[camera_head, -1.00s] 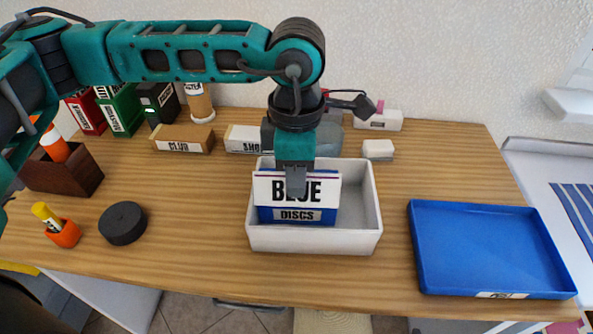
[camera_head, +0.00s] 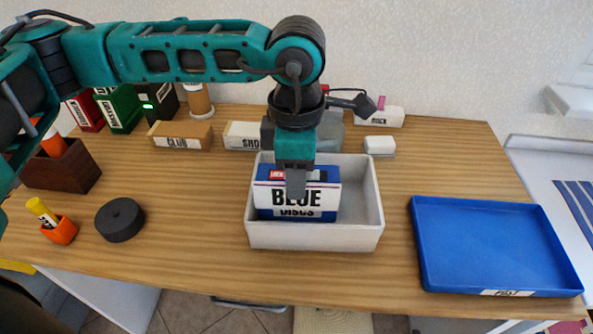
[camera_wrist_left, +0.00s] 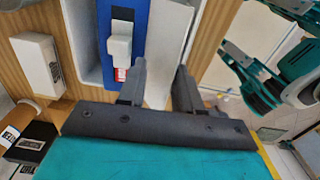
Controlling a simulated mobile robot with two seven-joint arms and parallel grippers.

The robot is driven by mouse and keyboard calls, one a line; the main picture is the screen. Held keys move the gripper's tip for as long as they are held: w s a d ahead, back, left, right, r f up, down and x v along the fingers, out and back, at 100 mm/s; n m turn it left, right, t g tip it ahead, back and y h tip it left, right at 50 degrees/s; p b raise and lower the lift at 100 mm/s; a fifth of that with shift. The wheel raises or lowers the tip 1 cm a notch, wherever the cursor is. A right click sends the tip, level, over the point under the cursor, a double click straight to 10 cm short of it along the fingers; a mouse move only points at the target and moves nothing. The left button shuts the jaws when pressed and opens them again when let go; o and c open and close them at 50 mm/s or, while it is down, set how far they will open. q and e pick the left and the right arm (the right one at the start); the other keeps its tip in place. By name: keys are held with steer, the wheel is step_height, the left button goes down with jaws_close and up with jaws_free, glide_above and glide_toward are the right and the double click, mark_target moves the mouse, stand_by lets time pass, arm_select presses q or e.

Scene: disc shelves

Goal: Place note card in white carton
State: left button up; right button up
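The white carton (camera_head: 370,205) stands open on the table. A blue-and-white box lettered BLUE DISCS (camera_head: 310,199) sits inside, at the left; its blue top shows. I cannot make out a separate note card. My left gripper (camera_head: 295,187) hangs over the carton, its tip in front of the box's lettered face in the head view. My right gripper is not discernible.
A blue tray (camera_head: 428,262) lies to the right. A CLUB block (camera_head: 183,136) and other label blocks stand behind the carton. A black disc (camera_head: 120,219), an orange cup (camera_head: 62,232) and a dark wooden holder (camera_head: 62,172) are left. Table space is free left of the carton.

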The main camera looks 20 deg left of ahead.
arm_select(q)
steer(key=shift+o, duration=1.3)
steer(key=shift+r+p, duration=0.3)
steer(key=shift+p, duration=0.05)
steer(key=shift+r+p, duration=0.65)
steer(key=shift+r, duration=0.15)
step_height(320, 180, up, 11)
